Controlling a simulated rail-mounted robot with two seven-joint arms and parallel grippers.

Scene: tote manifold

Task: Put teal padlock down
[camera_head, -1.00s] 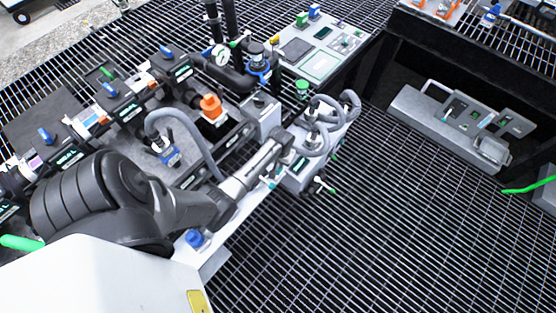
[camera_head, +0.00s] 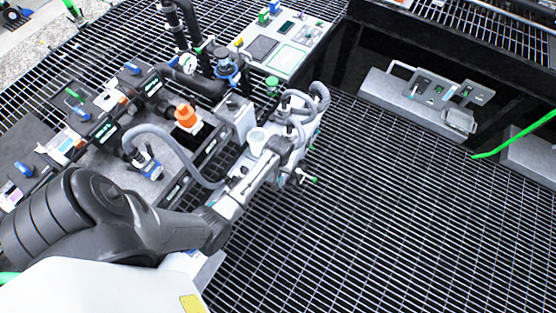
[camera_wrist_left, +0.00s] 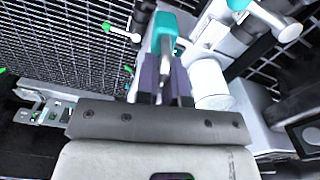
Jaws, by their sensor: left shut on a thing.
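The teal padlock (camera_wrist_left: 165,30) is at the top middle of the left wrist view, with a grey shackle pointing toward my fingers. My left gripper (camera_wrist_left: 164,70) has its dark purple fingers closed on it. In the head view my left gripper (camera_head: 268,168) is over the near end of the manifold, beside a white cup-like cylinder (camera_head: 257,140). That cylinder also shows just right of the fingers in the left wrist view (camera_wrist_left: 208,82). The padlock is mostly hidden by the gripper in the head view. Whether it touches anything below is unclear. My right gripper is in neither view.
Grey curved hoses (camera_head: 300,105) stand just beyond the gripper. A grey box (camera_head: 236,118) and an orange-capped fitting (camera_head: 187,117) are to its left. Valves with blue handles line the manifold. Open floor grating (camera_head: 390,220) lies to the right. A grey panel (camera_head: 420,100) sits under the far bench.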

